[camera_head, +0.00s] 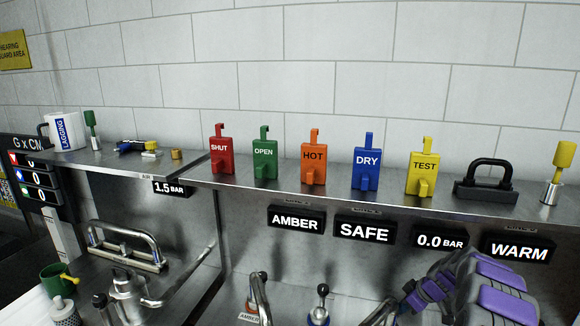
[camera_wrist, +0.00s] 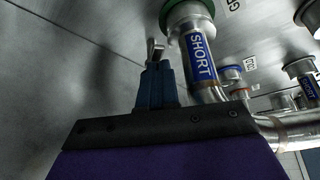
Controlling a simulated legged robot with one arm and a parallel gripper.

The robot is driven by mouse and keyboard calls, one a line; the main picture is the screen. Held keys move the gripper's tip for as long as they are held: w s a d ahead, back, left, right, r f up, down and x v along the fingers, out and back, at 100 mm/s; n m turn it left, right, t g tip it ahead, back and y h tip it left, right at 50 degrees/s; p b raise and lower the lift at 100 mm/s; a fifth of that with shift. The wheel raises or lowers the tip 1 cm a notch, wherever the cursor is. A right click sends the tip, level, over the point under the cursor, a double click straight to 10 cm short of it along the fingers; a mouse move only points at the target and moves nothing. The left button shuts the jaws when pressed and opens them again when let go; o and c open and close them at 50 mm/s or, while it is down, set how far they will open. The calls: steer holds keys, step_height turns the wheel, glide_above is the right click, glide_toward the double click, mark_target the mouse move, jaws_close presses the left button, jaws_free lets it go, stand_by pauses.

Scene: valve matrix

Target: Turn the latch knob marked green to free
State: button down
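In the wrist view, my gripper (camera_wrist: 157,68) points up the picture, its dark blue fingers close together. A small metal piece (camera_wrist: 155,48) shows at the fingertips; I cannot tell whether they touch or grip it. A green ring (camera_wrist: 187,18) surrounds the fitting just right of the fingertips, above a pipe with a blue "SHORT" label (camera_wrist: 201,57). I cannot tell whether this ring is the green mark of the latch knob. No green-marked latch knob is clear in the head view, where my purple arm fills the lower right and hides part of the bench.
A steel shelf (camera_head: 390,195) bears coloured tags, including a green "OPEN" tag (camera_head: 265,160), and a black handle (camera_head: 487,180). Below hang the "AMBER" (camera_head: 296,219) and "SAFE" (camera_head: 364,229) signs. Lever handles stand beneath. In the wrist view, more capped fittings crowd the right; the left is bare metal.

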steer(key=shift+w+d+b, duration=0.65)
steer(key=shift+w+b, duration=0.05)
steer(key=shift+b, duration=1.25)
steer(key=shift+s+d, duration=0.1)
steer(key=shift+d, duration=0.05)
steer(key=shift+s+d+b, duration=0.1)
steer(key=shift+b, duration=0.25)
step_height(320, 180, up, 6)
steer(key=shift+p, duration=0.4)
steer(key=shift+s+d, duration=0.1)
steer(key=shift+s, duration=0.1)
